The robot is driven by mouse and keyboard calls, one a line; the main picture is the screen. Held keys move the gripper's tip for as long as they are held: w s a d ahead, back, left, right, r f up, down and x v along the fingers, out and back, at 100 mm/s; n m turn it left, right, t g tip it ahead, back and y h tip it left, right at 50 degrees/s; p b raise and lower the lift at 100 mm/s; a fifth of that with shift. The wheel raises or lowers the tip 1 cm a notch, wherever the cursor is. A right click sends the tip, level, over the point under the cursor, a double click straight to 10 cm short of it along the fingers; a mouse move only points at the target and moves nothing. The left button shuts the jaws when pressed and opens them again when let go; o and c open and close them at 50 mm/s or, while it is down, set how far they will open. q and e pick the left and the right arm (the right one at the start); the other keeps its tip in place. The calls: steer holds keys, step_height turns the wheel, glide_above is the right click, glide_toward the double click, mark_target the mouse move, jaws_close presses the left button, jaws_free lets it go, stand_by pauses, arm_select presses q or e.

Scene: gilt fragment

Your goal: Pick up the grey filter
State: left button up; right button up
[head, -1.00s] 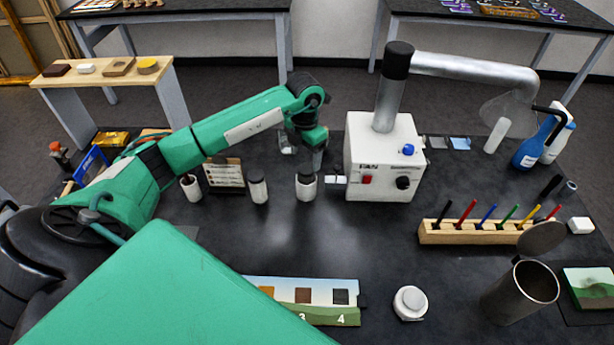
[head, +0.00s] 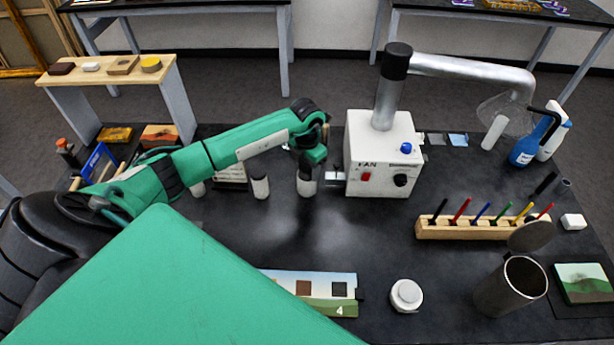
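A small flat grey piece (head: 437,139), which may be the grey filter, lies at the back of the black table, right behind the fan box (head: 383,155). A light blue flat piece (head: 458,140) lies beside it. My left gripper (head: 308,168) points down just left of the fan box, over or beside a white jar (head: 306,188) with a dark top. Its fingertips are too dark and small to show whether they are open or hold anything. My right gripper is not in view.
Another jar (head: 260,186) stands left of the gripper. A wooden rack of coloured sticks (head: 470,230), a metal cup (head: 500,295) and a round white container (head: 406,295) stand at the right. A numbered strip (head: 330,285) lies in front. The table's middle is clear.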

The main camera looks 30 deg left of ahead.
arm_select(q)
steer(key=c, duration=0.6)
steer(key=shift+c, duration=0.2)
steer(key=shift+r, duration=0.15)
